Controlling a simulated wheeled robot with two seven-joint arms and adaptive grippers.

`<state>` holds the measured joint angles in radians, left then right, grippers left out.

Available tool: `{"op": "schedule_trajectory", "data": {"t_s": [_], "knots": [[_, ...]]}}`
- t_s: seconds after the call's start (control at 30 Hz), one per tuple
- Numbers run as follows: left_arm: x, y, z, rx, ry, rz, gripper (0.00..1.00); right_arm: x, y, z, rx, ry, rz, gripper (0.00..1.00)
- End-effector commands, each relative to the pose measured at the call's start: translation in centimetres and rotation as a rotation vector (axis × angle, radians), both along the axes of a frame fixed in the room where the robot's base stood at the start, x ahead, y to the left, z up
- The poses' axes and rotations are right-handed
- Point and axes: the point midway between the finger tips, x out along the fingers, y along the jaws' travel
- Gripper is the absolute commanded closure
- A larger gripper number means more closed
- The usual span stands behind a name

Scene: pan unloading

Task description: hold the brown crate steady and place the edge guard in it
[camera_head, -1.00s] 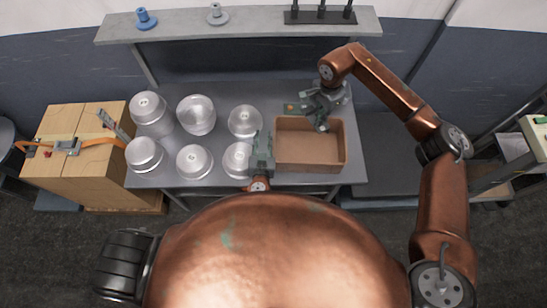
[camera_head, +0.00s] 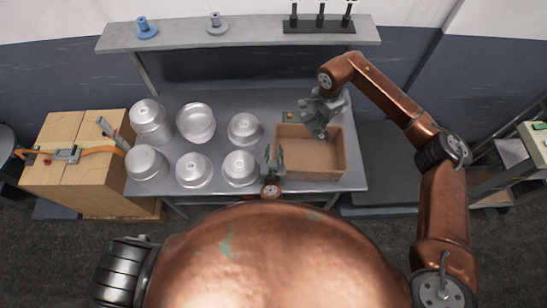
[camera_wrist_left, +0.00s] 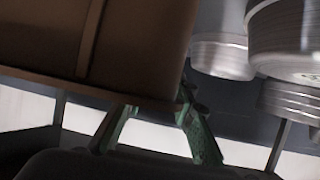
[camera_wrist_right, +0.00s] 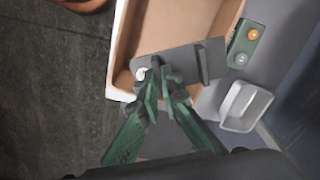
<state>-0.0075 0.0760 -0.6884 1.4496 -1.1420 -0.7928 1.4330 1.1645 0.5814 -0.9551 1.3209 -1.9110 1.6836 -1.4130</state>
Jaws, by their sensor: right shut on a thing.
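The brown crate (camera_head: 310,172) stands at the right end of the grey table. My right gripper (camera_head: 318,118) is above the crate's back part. In the right wrist view it is shut on the edge guard (camera_wrist_right: 190,64), a flat grey plate with a raised lip, held over the crate opening (camera_wrist_right: 165,25). My left gripper (camera_head: 273,158) is at the crate's front left side. In the left wrist view its fingers (camera_wrist_left: 158,112) are spread apart beside the crate rim (camera_wrist_left: 60,82). I cannot tell whether they touch the crate.
Several silver pans (camera_head: 194,170) stand upside down left of the crate. A small green button box (camera_wrist_right: 247,45) is behind the crate, near a pale tray (camera_wrist_right: 245,106). A shelf (camera_head: 240,36) spans the back. Cardboard boxes (camera_head: 75,170) stand left of the table.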

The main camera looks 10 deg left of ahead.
Motion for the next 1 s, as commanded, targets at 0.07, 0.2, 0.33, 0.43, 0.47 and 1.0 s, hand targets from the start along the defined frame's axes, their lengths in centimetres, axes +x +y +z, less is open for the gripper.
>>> {"op": "schedule_trajectory", "data": {"t_s": [0.07, 0.2, 0.33, 0.43, 0.47, 1.0], "knots": [[0.9, 0.1, -0.4, 0.003, -0.001, -0.001, 0.77, 0.0, 0.0, 0.0, 0.000, 0.000, 0.000, 1.00], [1.8, 0.2, -0.7, 0.002, -0.001, -0.001, 0.77, 0.0, 0.0, 0.0, 0.000, 0.000, 0.000, 1.00], [2.1, 0.3, -0.9, 0.001, 0.000, 0.000, 0.77, 0.0, 0.0, 0.0, 0.000, 0.000, 0.000, 1.00], [2.1, 0.3, -0.9, 0.001, 0.000, 0.000, 0.77, 0.0, 0.0, 0.0, 0.000, 0.000, 0.000, 1.00], [2.1, 0.3, -0.9, 0.000, 0.000, 0.000, 0.77, 0.0, 0.0, 0.0, 0.000, 0.000, 0.000, 1.00], [2.0, 0.3, -0.9, 0.001, 0.000, 0.000, 1.00, 0.0, 0.0, 0.0, 0.000, 0.000, 0.001, 1.00]]}}
